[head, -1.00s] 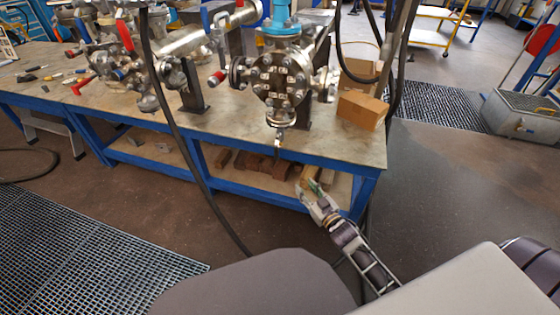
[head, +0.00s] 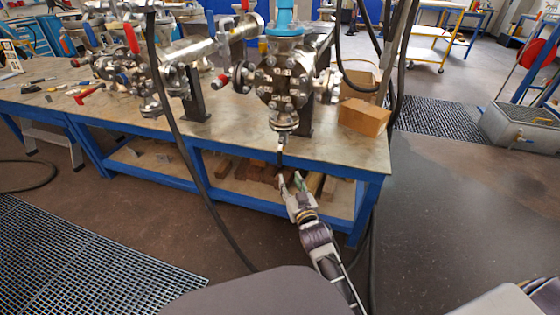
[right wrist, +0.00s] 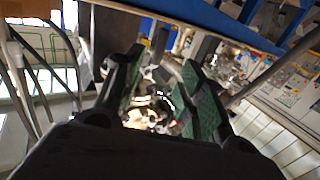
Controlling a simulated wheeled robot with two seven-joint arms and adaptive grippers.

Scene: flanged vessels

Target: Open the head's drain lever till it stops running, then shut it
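The flanged head (head: 284,82), a round steel body with bolted flanges and a blue top, stands at the front edge of the bench. Its drain (head: 282,135) hangs below, over the edge. A small dark piece, which looks like the drain lever (head: 280,157), points down from it. My right gripper (head: 290,178) is just below this piece, pointing up, with its fingers apart and nothing visibly held. In the right wrist view the green-padded fingers (right wrist: 165,78) are spread, with blurred bright metal beyond them. Any running liquid is too small to tell. My left gripper is out of view.
The bench (head: 225,128) has a blue frame and a lower shelf with wooden blocks. A cardboard box (head: 364,117) sits right of the head. A dark hose (head: 180,130) hangs in front of the bench. Other piping (head: 155,65) stands to the left.

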